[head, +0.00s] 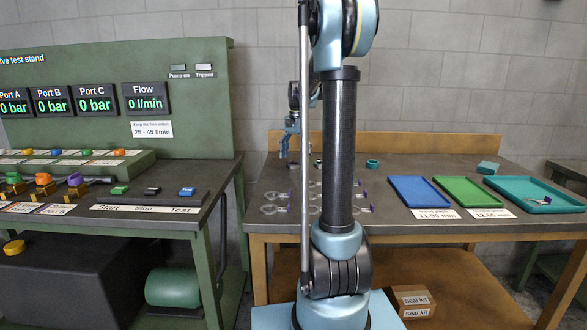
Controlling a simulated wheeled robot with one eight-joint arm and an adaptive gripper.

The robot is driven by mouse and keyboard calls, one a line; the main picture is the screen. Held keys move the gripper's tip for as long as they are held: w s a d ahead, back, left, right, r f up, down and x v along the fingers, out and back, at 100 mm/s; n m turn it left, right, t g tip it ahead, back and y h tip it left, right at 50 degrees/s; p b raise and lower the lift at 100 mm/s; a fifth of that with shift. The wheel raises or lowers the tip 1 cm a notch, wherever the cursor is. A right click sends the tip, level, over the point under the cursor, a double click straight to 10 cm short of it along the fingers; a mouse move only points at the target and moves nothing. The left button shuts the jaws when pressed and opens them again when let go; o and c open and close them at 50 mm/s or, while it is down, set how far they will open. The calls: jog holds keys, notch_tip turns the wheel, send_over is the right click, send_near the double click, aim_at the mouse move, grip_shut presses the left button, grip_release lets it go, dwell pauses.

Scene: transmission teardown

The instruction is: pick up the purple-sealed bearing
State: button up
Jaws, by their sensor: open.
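The workbench (420,233) holds several small pale ring-shaped parts with purple marks. Some lie left of my arm, such as this ring-shaped part (272,209), and some show just right of it. They are too small to tell whether any is the purple-sealed bearing. Small dark rings and a teal ring (372,163) sit farther back. My gripper (285,152) hangs over the back left part of the bench, fingers down, open, with nothing visible in it. My arm column hides the middle of the bench.
Blue tray (418,191), green tray (466,191) and teal tray (530,205) lie on the right; the teal one holds a small part. A teal block (488,167) stands behind. The green test stand (190,110) is at left.

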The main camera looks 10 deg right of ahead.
jog(key=shift+s+a+f, duration=0.1)
jog(key=shift+f, duration=0.8)
jog(key=c, duration=1.3)
jog(key=shift+o, duration=0.2)
jog(key=shift+r, duration=0.1)
